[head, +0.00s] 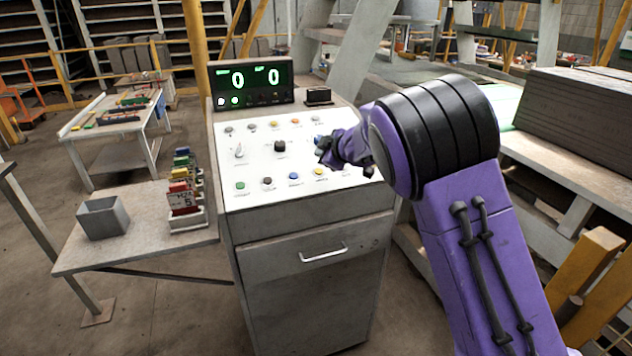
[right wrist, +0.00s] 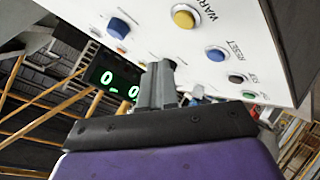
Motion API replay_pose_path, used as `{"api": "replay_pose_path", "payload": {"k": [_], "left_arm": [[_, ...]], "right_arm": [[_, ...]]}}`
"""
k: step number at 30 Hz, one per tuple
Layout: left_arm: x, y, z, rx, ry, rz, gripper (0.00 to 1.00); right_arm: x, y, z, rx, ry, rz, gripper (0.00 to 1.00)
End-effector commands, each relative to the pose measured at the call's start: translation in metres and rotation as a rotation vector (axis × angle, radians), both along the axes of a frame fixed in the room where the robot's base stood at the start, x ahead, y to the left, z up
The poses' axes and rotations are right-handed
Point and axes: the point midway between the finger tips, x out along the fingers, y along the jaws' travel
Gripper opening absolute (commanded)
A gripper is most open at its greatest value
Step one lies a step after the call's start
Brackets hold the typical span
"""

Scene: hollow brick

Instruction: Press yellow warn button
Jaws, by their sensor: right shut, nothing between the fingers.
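The yellow warn button (head: 319,171) is at the right end of the front row on the white sloped panel (head: 262,160). In the right wrist view the yellow button (right wrist: 185,17) shows large beside the letters "WARN". My right gripper (head: 322,147) is over the panel's right side, behind the yellow button in the head view. In the right wrist view its closed fingertips (right wrist: 161,68) are empty and apart from the yellow button in the picture. A blue button (head: 293,175) stands left of the yellow one; the wrist view shows "RESET" beside it. My left gripper is not in view.
A black display (head: 250,84) with green zeros stands at the panel's back. Another yellow button (head: 274,125) is in the back row. A black knob (head: 280,146) sticks up mid-panel. A side table with a grey bin (head: 103,218) and card rack (head: 187,219) stands left.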

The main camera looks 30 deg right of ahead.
Motion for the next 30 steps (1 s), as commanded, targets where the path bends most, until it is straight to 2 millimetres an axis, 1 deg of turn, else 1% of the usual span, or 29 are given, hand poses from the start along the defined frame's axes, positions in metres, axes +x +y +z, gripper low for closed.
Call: {"api": "replay_pose_path", "payload": {"k": [1,6,9,30], "left_arm": [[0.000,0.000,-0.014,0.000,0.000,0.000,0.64],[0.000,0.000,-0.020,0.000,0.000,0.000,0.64],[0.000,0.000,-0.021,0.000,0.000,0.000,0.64],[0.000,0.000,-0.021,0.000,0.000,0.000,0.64]], "right_arm": [[0.002,0.000,-0.014,-0.001,-0.001,0.001,0.00],[0.007,-0.001,-0.028,-0.001,0.001,0.000,0.00],[0.009,-0.002,-0.032,-0.001,-0.001,0.001,0.00],[0.010,-0.002,-0.034,-0.001,-0.001,0.001,0.00]]}}
